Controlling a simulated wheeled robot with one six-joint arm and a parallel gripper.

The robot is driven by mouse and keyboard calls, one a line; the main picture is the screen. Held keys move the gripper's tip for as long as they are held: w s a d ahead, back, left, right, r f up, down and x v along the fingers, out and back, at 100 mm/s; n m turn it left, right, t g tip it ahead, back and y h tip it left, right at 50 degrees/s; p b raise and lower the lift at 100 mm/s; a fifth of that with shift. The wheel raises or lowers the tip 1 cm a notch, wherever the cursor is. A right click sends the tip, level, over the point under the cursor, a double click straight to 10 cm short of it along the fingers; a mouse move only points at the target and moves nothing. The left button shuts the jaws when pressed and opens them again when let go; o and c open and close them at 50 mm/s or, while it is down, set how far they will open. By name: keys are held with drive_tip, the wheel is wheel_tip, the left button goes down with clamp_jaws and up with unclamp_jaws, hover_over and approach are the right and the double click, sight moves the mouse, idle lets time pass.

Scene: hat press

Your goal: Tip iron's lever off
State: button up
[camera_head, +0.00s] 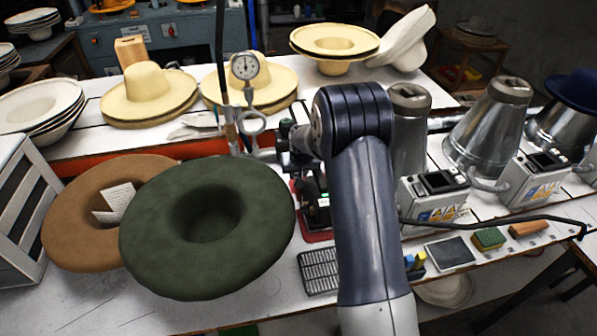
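My arm rises from the bottom of the picture and bends at a dark joint right of the middle. My gripper (287,146) is small and dark here, left of that joint, beside the metal pipework; I cannot tell whether its fingers are open or shut. A dark device with red parts, perhaps the iron (316,207), stands on the white bench just left of my forearm and below my gripper. My arm hides part of it. I cannot make out its lever or whether it is tipped on or off.
A green hat (265,235) and a brown hat (75,225) lie at the front left. A pressure gauge (245,66) stands on a pipe behind. Metal cones (488,125) and control boxes (433,197) stand at the right. A black grid mat (319,271) lies beside my forearm.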

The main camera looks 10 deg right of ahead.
drive_tip(key=shift+c, duration=0.2)
clamp_jaws()
drive_tip(key=shift+b, duration=0.35)
drive_tip(key=shift+s+r+t+b, duration=0.2)
drive_tip(key=shift+t+b, duration=0.3)
drive_tip(key=shift+b, duration=0.65)
drive_tip(key=r+t+b, duration=0.1)
drive_tip(key=b, duration=0.1)
drive_tip(key=s+r+t+b, duration=0.1)
drive_tip(key=b, duration=0.1)
